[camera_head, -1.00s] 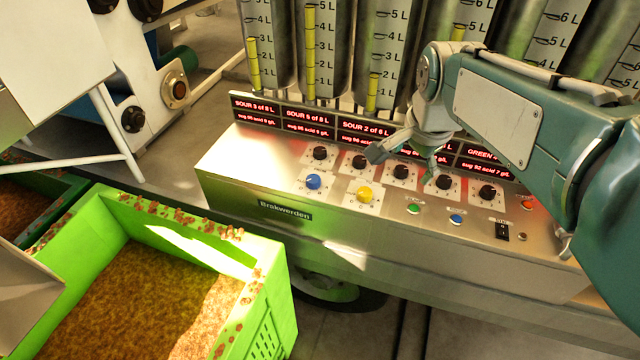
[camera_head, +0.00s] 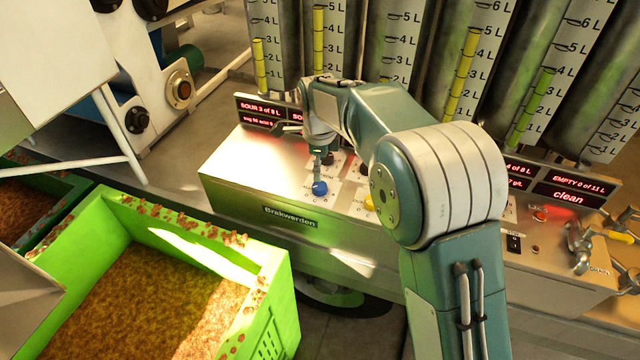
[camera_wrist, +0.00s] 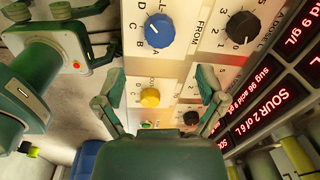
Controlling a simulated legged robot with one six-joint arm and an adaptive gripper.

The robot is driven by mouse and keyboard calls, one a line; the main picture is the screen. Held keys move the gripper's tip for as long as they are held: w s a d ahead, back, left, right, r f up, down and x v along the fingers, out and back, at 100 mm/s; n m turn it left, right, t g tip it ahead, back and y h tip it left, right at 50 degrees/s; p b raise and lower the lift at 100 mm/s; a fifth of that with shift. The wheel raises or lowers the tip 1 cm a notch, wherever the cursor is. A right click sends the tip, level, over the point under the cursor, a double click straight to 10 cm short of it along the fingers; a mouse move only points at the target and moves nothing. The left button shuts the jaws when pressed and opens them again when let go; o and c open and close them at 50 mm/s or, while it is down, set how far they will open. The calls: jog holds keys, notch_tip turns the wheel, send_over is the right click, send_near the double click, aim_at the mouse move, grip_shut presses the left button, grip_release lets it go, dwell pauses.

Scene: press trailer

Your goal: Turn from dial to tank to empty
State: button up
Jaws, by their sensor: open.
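The blue knob (camera_head: 319,188) is at the left of the metal panel's lower row. It also shows in the wrist view (camera_wrist: 159,30), with letters A to D around it; its exact setting is unclear. The word FROM is printed between it and a black knob (camera_wrist: 243,27) ringed with numbers. My gripper (camera_head: 318,157) appears just above the blue knob in the head view. In the wrist view my gripper (camera_wrist: 160,90) is open and empty, its fingers either side of the yellow knob (camera_wrist: 150,97). My arm hides most of the other knobs.
Tanks with litre scales stand behind the panel. Red displays read SOUR 3 of 8 L (camera_head: 261,106) at left and EMPTY 0 of 11 L, clean (camera_head: 575,180) at right; my arm covers several between. A green crate (camera_head: 275,290) stands in front at left. Taps (camera_head: 580,245) are at right.

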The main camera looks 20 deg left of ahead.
aim_at(320, 185)
jog(key=f, duration=0.7)
jog(key=shift+w+f, duration=0.15)
jog(key=shift+w, duration=0.1)
jog(key=c, duration=1.1)
